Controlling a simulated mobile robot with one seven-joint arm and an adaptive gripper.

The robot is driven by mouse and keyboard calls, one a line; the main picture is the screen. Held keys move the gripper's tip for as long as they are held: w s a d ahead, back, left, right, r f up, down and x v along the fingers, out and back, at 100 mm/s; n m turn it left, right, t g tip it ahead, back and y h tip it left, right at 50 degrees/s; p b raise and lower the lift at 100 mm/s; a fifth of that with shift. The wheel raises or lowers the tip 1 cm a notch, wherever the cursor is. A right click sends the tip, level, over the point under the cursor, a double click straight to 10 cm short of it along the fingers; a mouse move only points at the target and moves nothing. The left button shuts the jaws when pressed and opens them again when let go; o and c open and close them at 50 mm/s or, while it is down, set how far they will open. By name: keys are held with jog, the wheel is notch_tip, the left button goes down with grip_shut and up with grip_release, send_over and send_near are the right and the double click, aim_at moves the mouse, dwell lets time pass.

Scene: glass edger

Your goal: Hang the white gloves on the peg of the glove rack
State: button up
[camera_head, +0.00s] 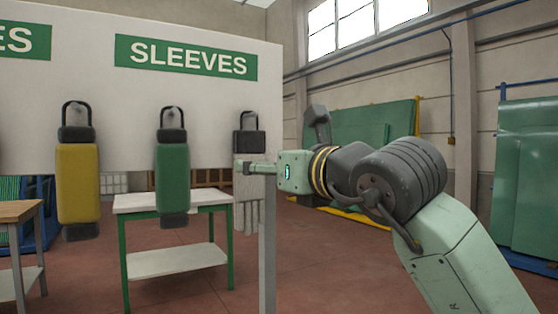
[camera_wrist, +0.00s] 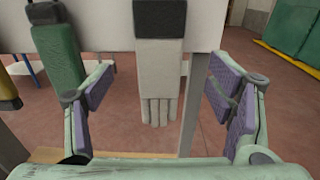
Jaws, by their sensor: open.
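The white gloves (camera_head: 246,215) hang fingers down at the right end of a white panel, with a dark cuff (camera_head: 248,142) and a loop at the top. In the wrist view the white gloves (camera_wrist: 160,75) are upright and centred between my fingers. My gripper (camera_head: 243,168) reaches in from the right at the height of the gloves' upper part. My gripper (camera_wrist: 161,88) is open, with a gap between the gloves and each finger pad. The peg at the gloves' loop is too small to make out clearly.
The white panel (camera_head: 85,20) carries a green SLEEVES sign (camera_head: 187,57). A yellow sleeve (camera_head: 78,185) and a green sleeve (camera_head: 173,178) hang left of the gloves. A green-legged table (camera_head: 175,200) stands behind. A grey post (camera_head: 267,240) stands close right of the gloves.

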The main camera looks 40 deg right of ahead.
aim_at(252, 158)
jog(key=p+x, duration=0.2)
jog(key=x, duration=0.5)
jog(key=shift+c, duration=0.4)
jog(key=c, duration=1.2)
jog(key=shift+o, duration=0.2)
jog(key=shift+r, duration=0.5)
jog(key=shift+s, duration=0.1)
